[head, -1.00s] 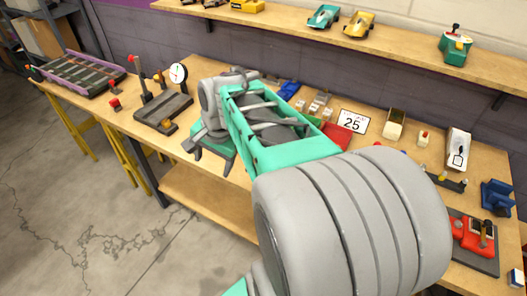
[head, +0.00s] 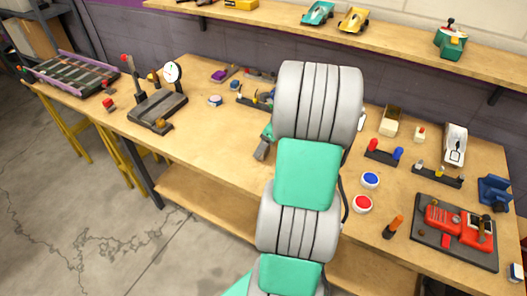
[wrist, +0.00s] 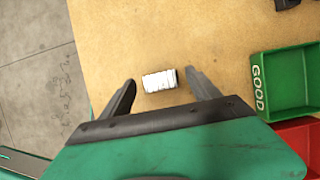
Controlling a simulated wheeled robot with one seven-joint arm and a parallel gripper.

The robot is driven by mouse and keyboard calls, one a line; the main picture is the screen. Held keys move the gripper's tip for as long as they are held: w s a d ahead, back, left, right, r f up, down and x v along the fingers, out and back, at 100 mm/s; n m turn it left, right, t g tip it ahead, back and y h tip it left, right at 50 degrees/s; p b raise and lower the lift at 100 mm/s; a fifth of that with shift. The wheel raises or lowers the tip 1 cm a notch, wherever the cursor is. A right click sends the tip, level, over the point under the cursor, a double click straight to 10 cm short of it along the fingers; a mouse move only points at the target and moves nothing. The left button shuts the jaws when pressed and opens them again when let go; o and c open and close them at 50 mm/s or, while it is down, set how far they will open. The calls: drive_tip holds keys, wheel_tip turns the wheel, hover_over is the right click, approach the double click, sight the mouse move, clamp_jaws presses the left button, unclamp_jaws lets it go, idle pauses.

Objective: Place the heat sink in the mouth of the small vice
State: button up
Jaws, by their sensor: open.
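The heat sink (wrist: 160,80), a small pale ribbed block, lies on the wooden bench in the wrist view. My gripper (wrist: 161,82) is open, with one finger to each side of it and a gap on both sides. In the head view only a bit of my gripper (head: 263,148) shows; my arm hides the rest and the heat sink. A blue device that looks like the small vice (head: 495,194) stands at the bench's right end. Its mouth is too small to make out.
A green bin marked GOOD (wrist: 285,85) and a red bin (wrist: 300,138) stand right of my gripper in the wrist view.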

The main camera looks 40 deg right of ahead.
clamp_jaws()
idle(0.8)
drive_tip(key=shift+r, duration=0.5)
drive_tip(key=r, duration=0.3)
drive_tip(key=shift+s+a, duration=0.2)
drive_tip(key=shift+a, duration=0.05)
drive_tip(key=s+a+r, duration=0.8)
drive_tip(key=a+r, duration=0.1)
drive_tip(key=a, duration=0.2)
drive_tip(key=w+a+f+n+g, duration=0.2)
drive_tip(key=a+n, duration=0.8)
drive_tip(key=n, duration=0.6)
drive_tip(key=w+a+f+n+g+h, duration=0.1)
drive_tip(key=w+a+f+n+g, duration=0.1)
drive_tip(key=w+a+n+g, duration=0.3)
drive_tip(key=a+n+g, duration=0.1)
drive_tip(key=a+n, duration=0.3)
drive_tip(key=n, duration=0.7)
drive_tip(key=shift+w+a+g+h, duration=0.15)
drive_tip(key=shift+a+g+h, duration=0.15)
drive_tip(key=shift+a+g, duration=0.1)
